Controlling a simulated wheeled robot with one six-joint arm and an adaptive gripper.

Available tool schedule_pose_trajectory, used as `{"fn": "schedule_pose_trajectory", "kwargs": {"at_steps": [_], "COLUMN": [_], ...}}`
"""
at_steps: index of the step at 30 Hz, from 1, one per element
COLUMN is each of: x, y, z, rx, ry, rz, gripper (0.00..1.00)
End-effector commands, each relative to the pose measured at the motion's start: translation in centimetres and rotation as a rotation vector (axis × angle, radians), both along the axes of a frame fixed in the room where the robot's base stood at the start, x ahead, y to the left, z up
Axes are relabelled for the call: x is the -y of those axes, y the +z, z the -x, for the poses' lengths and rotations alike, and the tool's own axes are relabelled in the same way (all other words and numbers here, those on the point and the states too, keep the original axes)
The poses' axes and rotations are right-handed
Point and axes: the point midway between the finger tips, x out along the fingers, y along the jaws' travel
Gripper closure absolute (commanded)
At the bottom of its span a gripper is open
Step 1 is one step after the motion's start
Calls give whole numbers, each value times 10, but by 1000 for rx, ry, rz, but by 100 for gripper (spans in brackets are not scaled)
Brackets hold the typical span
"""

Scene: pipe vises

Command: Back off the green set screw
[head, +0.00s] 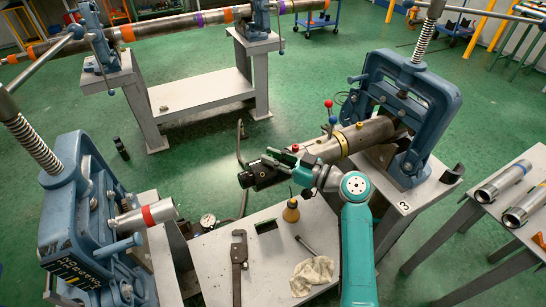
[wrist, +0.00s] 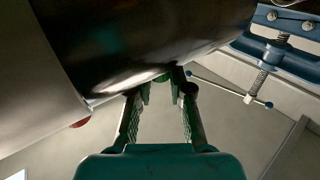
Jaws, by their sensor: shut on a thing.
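In the wrist view my gripper (wrist: 161,82) has both fingertips close together at the underside of the dark fitting (wrist: 150,40) as pictured. A small green piece, the green set screw (wrist: 162,77), shows between the tips, mostly hidden by them. The gripper is shut on it.
A low table (head: 215,260) below holds a wrench (head: 239,262), an oil can (head: 291,211) and a rag (head: 312,275). Another blue vise (head: 75,215) stands at left.

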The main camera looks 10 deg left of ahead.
Motion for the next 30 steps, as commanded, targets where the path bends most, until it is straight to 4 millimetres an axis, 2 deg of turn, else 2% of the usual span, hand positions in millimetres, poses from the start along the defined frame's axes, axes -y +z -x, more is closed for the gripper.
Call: {"fn": "schedule_pose_trajectory", "kwargs": {"at_steps": [4,5,6,8,20,23,30], "x": [0,0,0,0,5,17,61], "y": [-3,-3,-3,-3,-1,-2,-2], "z": [0,0,0,0,2,6,22], "rx": [-4,-4,-3,-3,-2,-2,-2], "ry": [-1,-1,-1,-1,-3,-4,-5], "rz": [4,4,3,3,2,2,2], "gripper": [100,78,68,55,55,55,55]}}
